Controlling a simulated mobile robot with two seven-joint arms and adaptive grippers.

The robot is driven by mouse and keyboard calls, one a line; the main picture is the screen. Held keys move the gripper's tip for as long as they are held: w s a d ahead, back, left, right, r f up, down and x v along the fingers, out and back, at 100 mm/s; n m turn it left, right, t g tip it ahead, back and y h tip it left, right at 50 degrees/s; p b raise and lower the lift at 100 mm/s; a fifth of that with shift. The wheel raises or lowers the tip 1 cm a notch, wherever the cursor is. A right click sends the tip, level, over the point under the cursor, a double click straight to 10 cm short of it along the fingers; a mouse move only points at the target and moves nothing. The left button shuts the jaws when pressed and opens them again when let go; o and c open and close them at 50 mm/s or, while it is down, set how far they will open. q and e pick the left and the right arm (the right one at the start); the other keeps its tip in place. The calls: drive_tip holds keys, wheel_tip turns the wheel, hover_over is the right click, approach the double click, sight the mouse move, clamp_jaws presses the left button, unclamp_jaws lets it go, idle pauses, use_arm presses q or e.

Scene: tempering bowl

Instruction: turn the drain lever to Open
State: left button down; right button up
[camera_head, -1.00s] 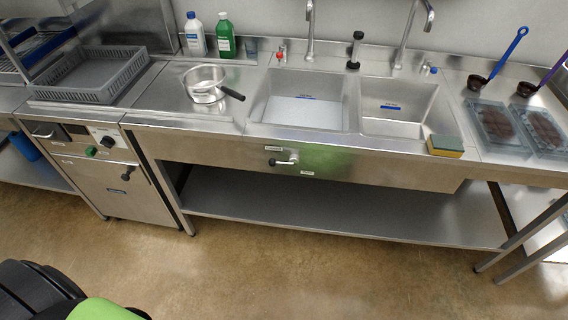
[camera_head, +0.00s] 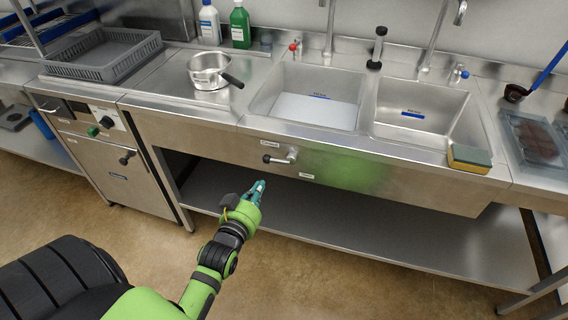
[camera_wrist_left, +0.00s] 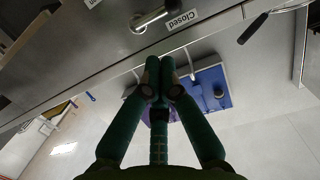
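The drain lever (camera_head: 280,158) is a metal handle with a dark knob on the front panel of the sink unit. It points left, nearly level, below the "Closed" label (camera_head: 269,142); a second label (camera_head: 306,176) sits lower right of its pivot. My left gripper (camera_head: 259,187) is in front of the panel, below the lever and apart from it, its teal fingers pointing up. My right gripper is not in view.
Two sink basins (camera_head: 308,108) sit above the panel. A sponge (camera_head: 469,158) lies on the front rim at right. A pot (camera_head: 209,72) stands on the counter at left. A lower shelf (camera_head: 400,225) runs under the sinks. The space before the lever is clear.

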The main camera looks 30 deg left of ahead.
use_arm(q)
drive_tip(key=shift+t+y, duration=0.3)
drive_tip(key=shift+t, duration=0.3)
drive_tip(key=r, duration=0.4)
drive_tip(key=shift+w+a+r, duration=0.1)
drive_tip(key=shift+w+a, duration=0.1)
drive_tip(key=shift+a, duration=0.15)
hover_over(270, 160)
drive_tip(key=s+d, duration=0.2)
drive_tip(key=shift+w+a+f, duration=0.1)
drive_tip(key=shift+a+f, duration=0.1)
drive_tip(key=shift+f, duration=0.95)
drive_tip(key=shift+w+a+f, duration=0.1)
drive_tip(key=shift+a+f, duration=0.05)
drive_tip(key=shift+f, duration=0.95)
drive_tip(key=shift+s+n+p, duration=0.15)
drive_tip(key=shift+n+p, duration=0.15)
drive_tip(key=shift+p, duration=0.05)
